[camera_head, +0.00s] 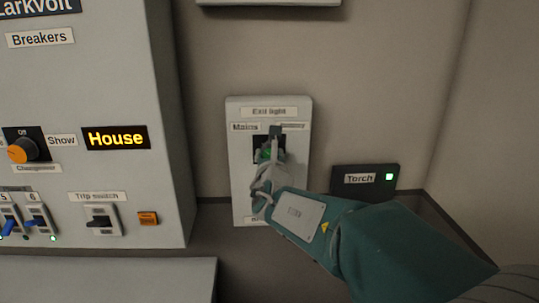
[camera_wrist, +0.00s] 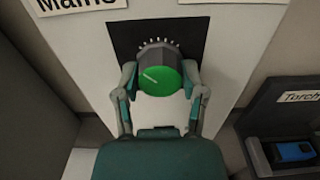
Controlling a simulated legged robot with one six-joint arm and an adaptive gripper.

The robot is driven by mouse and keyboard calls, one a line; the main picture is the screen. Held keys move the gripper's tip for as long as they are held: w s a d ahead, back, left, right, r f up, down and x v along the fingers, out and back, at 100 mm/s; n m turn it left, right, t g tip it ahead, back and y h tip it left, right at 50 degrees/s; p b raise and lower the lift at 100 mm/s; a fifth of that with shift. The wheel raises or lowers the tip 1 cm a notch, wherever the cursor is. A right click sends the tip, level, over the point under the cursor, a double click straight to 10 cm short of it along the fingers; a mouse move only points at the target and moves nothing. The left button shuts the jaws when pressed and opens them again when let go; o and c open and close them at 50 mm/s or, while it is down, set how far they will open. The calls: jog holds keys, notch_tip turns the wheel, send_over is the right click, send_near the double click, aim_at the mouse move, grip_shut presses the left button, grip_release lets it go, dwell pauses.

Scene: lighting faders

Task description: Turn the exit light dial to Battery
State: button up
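The exit light panel (camera_head: 240,180) is a pale plate on the wall, with an "Exit light" label at its top and a "Mains" label at its upper left. The upper-right label is partly covered by my gripper. The dial (camera_wrist: 160,80) has a grey body and a green face. Its white pointer line is toward the left and slightly up, on the Mains side. My gripper (camera_wrist: 161,88) has one finger on each side of the dial, very close to its edges. I cannot tell whether the fingers press on it. In the head view my gripper (camera_head: 268,165) hides most of the dial (camera_head: 266,153).
A breaker cabinet (camera_head: 165,195) stands out at the left, with an orange knob (camera_head: 24,150), a lit "House" sign and several switches. A torch holder (camera_head: 365,179) with a green light is right of the panel, close to my arm.

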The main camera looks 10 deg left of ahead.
jog(key=shift+m, duration=0.4)
jog(key=m, duration=0.3)
jog(key=shift+m, duration=0.3)
jog(key=m, duration=0.4)
jog(key=shift+m, duration=0.3)
jog(key=m, duration=0.5)
jog(key=shift+m, duration=2)
jog(key=shift+f, duration=0.15)
jog(key=o, duration=1.2)
jog(key=shift+c, duration=0.2)
